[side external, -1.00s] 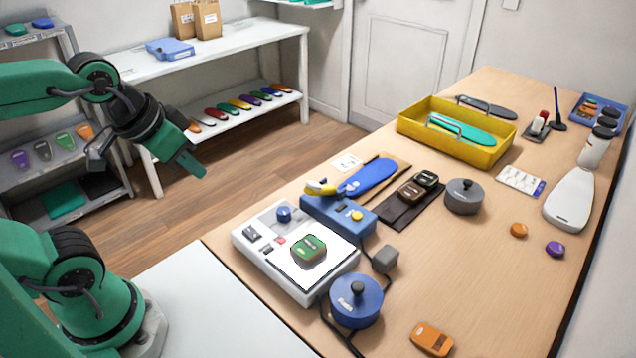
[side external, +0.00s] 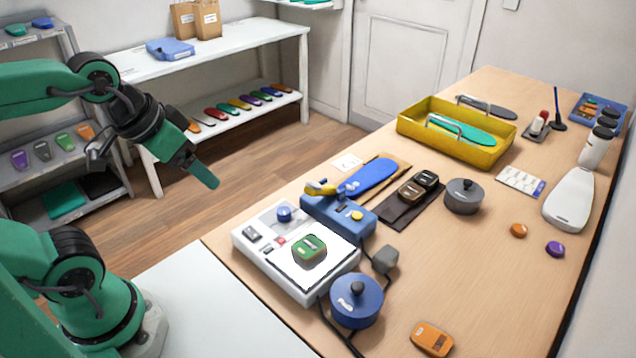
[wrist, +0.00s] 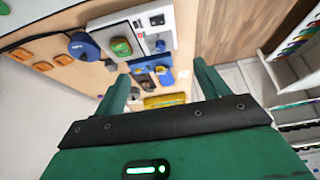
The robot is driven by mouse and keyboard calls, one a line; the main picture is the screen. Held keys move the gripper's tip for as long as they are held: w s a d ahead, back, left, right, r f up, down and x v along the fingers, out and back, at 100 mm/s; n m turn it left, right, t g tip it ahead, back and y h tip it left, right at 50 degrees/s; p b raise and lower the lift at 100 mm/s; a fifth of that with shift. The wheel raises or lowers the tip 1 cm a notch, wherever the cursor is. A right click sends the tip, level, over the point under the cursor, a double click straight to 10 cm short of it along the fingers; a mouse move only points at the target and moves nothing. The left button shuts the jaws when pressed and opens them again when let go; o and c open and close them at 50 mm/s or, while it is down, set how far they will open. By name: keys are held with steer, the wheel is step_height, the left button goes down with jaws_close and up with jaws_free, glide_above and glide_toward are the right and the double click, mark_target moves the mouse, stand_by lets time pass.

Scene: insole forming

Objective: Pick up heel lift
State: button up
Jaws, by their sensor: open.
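Several small pads could be the heel lift; I cannot tell which. A green pad with a brown edge (side external: 309,248) lies on the white plate of a machine (side external: 262,262); it also shows in the wrist view (wrist: 121,47). An orange pad (side external: 432,338) lies at the bench's front. My gripper (side external: 203,176) hangs in the air over the floor, left of the bench and apart from all pads. Its two fingers stand apart and empty in the wrist view (wrist: 160,88).
A blue press (side external: 335,217) and blue round weight (side external: 356,302) stand beside the machine. A grey weight (side external: 463,197) and yellow tray (side external: 455,150) are farther back. Orange (side external: 519,230) and purple (side external: 555,249) pads lie right. The bench's right-front area is mostly clear.

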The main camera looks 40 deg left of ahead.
steer(key=shift+w, duration=0.1)
steer(key=g, duration=0.6)
glide_above(307, 247)
steer(key=shift+f, duration=5.7)
steer(key=shift+f, duration=1.3)
steer(key=shift+f, duration=0.1)
